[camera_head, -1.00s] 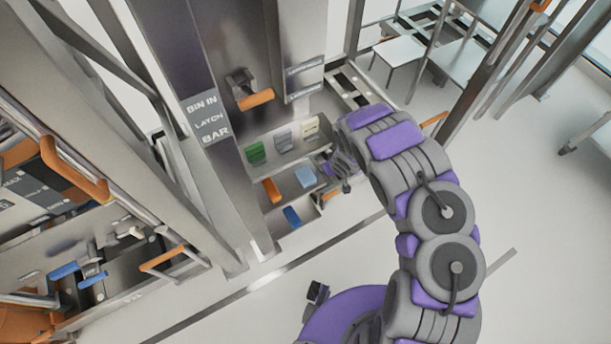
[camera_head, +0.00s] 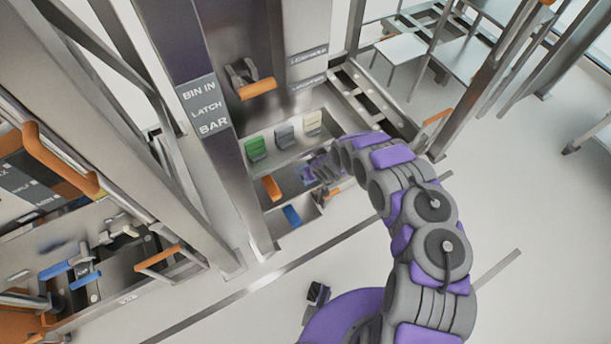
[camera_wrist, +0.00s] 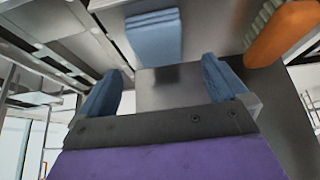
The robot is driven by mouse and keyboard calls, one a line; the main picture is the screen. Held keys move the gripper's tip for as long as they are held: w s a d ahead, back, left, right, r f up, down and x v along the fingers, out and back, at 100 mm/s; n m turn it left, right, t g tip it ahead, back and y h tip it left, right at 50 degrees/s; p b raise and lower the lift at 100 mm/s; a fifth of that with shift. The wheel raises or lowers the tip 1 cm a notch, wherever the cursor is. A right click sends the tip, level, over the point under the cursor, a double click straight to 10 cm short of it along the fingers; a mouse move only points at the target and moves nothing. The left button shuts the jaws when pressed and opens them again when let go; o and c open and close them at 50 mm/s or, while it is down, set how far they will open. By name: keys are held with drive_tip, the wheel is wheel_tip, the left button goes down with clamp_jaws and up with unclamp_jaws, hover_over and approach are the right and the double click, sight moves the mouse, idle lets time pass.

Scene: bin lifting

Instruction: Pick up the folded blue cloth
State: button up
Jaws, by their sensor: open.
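The folded blue cloth (camera_wrist: 154,40) shows at the top middle of the wrist view, its stacked folds along the upper edge. My gripper (camera_wrist: 160,84) is open and empty, with one blue-padded finger on each side. The cloth lies beyond the fingertips, roughly centred between them and apart from them. In the head view my gripper (camera_head: 318,172) is at the shelf unit's middle level, and it hides most or all of the cloth.
An orange brush (camera_wrist: 283,33) lies beside the cloth; it also shows in the head view (camera_head: 271,188). Green (camera_head: 256,148), grey (camera_head: 285,137) and cream (camera_head: 313,122) items stand on the level above. A darker blue item (camera_head: 291,215) sits below. An orange handle (camera_head: 257,88) projects above.

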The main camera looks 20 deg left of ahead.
drive_tip(key=shift+w+d+f, duration=0.25)
drive_tip(key=shift+f, duration=0.1)
drive_tip(key=b+x, duration=0.1)
drive_tip(key=x, duration=0.3)
drive_tip(key=shift+s+a+b, duration=0.2)
drive_tip(key=shift+a+b, duration=0.05)
drive_tip(key=shift+b, duration=0.1)
drive_tip(key=shift+f, duration=0.35)
drive_tip(key=shift+w+a+f, duration=0.1)
drive_tip(key=shift+w+f, duration=0.1)
drive_tip(key=shift+w, duration=0.1)
drive_tip(key=shift+a, duration=0.15)
drive_tip(key=c, duration=1.1)
